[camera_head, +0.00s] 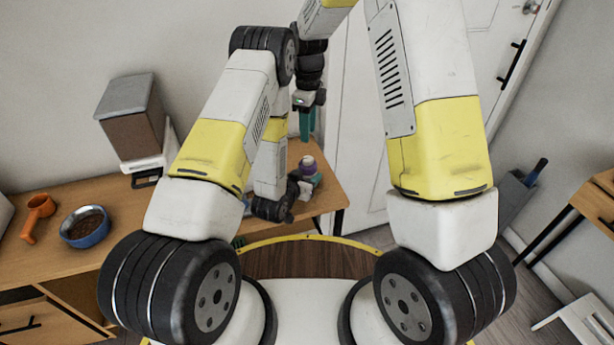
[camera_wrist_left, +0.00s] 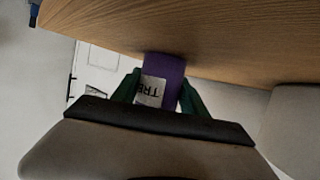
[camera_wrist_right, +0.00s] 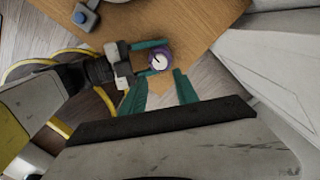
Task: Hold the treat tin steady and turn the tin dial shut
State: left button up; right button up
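The treat tin (camera_head: 308,168) stands on the wooden counter's right end, purple with a pale top. In the left wrist view, its purple side (camera_wrist_left: 165,68) carries a white label, partly hidden, with upside-down letters. My left gripper (camera_head: 304,186) has a finger on each side of the tin and is closed around it. In the right wrist view, the tin's dial (camera_wrist_right: 158,57) shows as a pale round face with a dark pointer mark and purple rim. My right gripper (camera_head: 305,125) points down above the tin. Its fingers (camera_wrist_right: 160,76) are apart and empty.
The counter (camera_head: 110,235) also holds a blue bowl (camera_head: 86,228) of brown bits, an orange scoop-like object (camera_head: 38,215) and a grey-lidded container (camera_head: 133,115). A white door (camera_head: 355,150) is behind the counter's right end. My arms fill the middle of the head view.

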aim_at(309, 158)
pick_arm(q)
jog(key=c, duration=0.7)
jog(key=shift+c, duration=0.5)
pick_arm(e)
jog(key=shift+o, duration=1.7)
jog(key=r+n, duration=0.2)
jog(key=shift+n, duration=0.3)
notch_tip(309, 158, down, 12)
jog(key=shift+d+r, duration=0.1)
jog(key=shift+c, duration=0.2)
grip_shut()
